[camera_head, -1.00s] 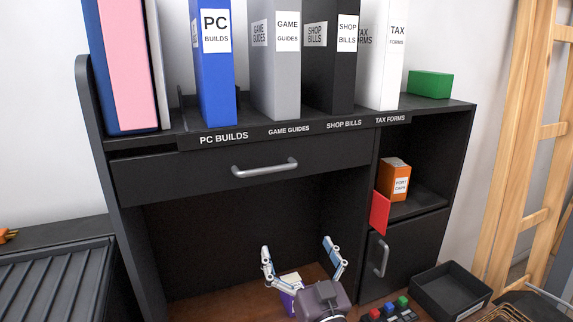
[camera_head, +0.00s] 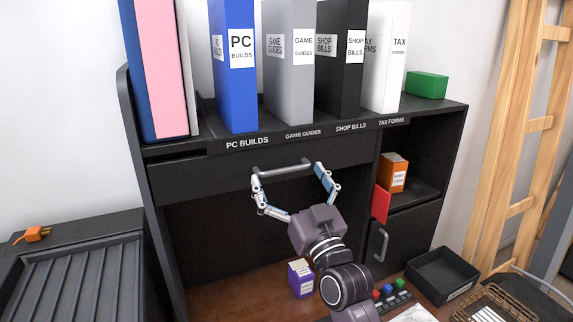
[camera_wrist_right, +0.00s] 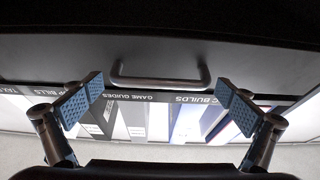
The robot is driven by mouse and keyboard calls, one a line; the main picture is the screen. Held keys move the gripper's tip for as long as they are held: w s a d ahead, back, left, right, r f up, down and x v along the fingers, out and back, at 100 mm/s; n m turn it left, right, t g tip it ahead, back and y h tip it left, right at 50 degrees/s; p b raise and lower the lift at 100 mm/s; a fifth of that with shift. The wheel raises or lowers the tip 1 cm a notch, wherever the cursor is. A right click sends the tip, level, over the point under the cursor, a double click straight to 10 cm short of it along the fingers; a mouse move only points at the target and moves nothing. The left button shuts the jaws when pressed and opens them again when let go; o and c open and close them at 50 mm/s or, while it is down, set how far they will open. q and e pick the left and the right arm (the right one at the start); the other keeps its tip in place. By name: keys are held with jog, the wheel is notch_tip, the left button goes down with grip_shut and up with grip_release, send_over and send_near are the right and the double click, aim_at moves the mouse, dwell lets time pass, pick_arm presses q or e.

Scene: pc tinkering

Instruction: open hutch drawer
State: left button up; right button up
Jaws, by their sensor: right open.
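The hutch drawer (camera_head: 200,176) is a wide black front under the shelf of binders, and it looks shut. Its grey bar handle (camera_head: 283,170) runs across the middle; it also shows in the right wrist view (camera_wrist_right: 160,81), upside down. My right gripper (camera_head: 288,176) is open in front of the drawer, with one fingertip near each end of the handle. In the right wrist view the gripper (camera_wrist_right: 160,98) has its two blue pads spread wide on either side of the handle, with nothing between them clearly gripped. My left gripper is not in view.
Binders such as the blue PC Builds binder (camera_head: 236,70) stand above the drawer. A purple box (camera_head: 301,278) sits on the desk below. An orange box (camera_head: 394,172) and red card (camera_head: 381,205) are at the right, above a black tray (camera_head: 440,275).

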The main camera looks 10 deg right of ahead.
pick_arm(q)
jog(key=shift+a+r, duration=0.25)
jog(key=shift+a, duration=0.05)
pick_arm(e)
jog(key=shift+w+r, duration=0.2)
jog(key=shift+w, duration=0.3)
jog(key=c, duration=1.3)
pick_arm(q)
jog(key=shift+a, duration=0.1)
